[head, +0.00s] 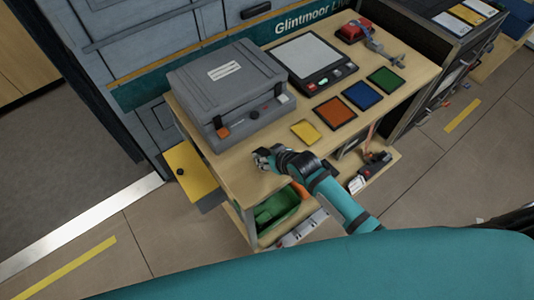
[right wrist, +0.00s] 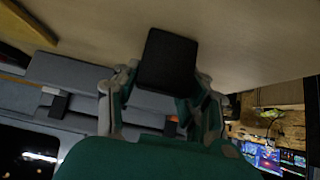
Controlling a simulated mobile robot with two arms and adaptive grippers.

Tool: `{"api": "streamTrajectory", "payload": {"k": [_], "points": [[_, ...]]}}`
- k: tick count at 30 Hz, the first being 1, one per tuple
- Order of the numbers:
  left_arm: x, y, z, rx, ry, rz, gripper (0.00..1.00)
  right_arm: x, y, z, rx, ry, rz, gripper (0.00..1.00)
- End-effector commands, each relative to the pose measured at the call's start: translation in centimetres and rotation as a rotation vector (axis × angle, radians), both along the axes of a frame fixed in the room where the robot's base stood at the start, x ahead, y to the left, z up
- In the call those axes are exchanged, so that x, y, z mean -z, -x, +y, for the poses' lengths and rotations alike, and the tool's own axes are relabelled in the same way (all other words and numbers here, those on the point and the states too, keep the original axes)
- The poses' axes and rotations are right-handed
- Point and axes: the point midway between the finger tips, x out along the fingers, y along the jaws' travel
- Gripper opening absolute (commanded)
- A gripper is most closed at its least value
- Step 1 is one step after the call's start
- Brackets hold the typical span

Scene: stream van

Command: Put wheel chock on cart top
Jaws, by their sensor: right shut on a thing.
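My right gripper (head: 265,158) is low over the front left part of the wooden cart top (head: 233,170). In the right wrist view, my right gripper (right wrist: 163,82) is shut on a dark block (right wrist: 168,60), which appears to be the wheel chock. The block stands out between the fingers, close to the wooden surface. I cannot tell whether it touches it. In the head view the block is hidden or too small to make out. My left gripper is not in view.
A grey case (head: 225,85) stands behind the gripper on the cart top. Yellow (head: 305,131), orange (head: 335,112), blue (head: 362,96) and green (head: 386,80) pads lie to the right. A yellow panel (head: 190,173) juts out at the left. A green bin (head: 277,208) sits below.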

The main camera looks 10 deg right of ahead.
Motion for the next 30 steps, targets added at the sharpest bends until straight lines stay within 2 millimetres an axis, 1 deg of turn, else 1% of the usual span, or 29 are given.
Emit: {"api": "streamTrajectory", "payload": {"k": [5,9,10,15,22,25,28,30], "points": [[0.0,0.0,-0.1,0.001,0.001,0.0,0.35,-0.1,-0.1,0.0,-0.001,-0.002,-0.003,0.02],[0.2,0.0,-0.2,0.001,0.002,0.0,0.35,0.3,0.0,0.0,-0.001,-0.001,-0.002,0.02],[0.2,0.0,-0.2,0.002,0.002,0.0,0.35,0.3,0.0,0.0,-0.001,-0.001,-0.001,0.44],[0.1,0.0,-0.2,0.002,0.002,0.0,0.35,0.2,0.0,0.0,-0.001,-0.001,-0.001,0.65],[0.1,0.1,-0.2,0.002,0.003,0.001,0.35,0.2,0.0,0.0,-0.001,-0.001,-0.001,0.65],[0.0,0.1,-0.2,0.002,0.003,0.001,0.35,-0.2,0.1,0.0,0.0,0.0,-0.001,0.65],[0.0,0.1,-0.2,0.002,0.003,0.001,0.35,-0.8,0.8,-0.3,-0.001,-0.001,-0.001,0.65],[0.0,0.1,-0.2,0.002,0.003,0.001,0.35,-1.7,1.5,-0.7,-0.001,0.0,-0.002,0.65]]}}
